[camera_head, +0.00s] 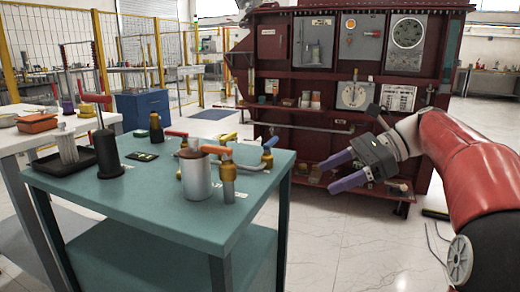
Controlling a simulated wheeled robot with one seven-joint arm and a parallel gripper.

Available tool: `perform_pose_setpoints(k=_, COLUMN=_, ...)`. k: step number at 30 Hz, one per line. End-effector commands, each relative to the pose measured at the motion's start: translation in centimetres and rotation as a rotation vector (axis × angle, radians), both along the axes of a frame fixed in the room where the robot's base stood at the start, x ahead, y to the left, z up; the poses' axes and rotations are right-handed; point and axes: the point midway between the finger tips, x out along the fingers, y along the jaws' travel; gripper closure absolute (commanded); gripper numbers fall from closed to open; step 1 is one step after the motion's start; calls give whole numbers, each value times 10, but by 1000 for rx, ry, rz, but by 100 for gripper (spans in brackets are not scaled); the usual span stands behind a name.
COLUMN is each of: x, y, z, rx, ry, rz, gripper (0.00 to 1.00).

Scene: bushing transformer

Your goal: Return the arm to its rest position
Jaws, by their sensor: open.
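My gripper (340,173) is at the right of the head view, with its two purple fingers apart and nothing between them. It points left, in the air to the right of the teal table (110,194) and in front of the dark red transformer cabinet (284,95). My red arm (458,160) comes in from the right edge and bends down to the lower right corner. The gripper does not appear to touch anything.
The teal table holds a metal cylinder (196,178), a brass fitting with an orange top (227,180), a black cylinder (107,155) and a black tray (62,163). A white table (22,140) stands at left. Open floor (350,245) lies below my gripper.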

Motion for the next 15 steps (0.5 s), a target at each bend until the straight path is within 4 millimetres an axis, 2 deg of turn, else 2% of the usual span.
perform_pose_setpoints(k=8, x=-29, y=31, z=-26, rx=-197, ry=-154, rz=58, gripper=34)
perform_pose_setpoints(k=11, x=-47, y=41, z=-41, rx=-300, ry=-237, rz=103, gripper=34)
perform_pose_setpoints(k=15, x=-83, y=50, z=-70, rx=-495, ry=-400, rz=219, gripper=34)
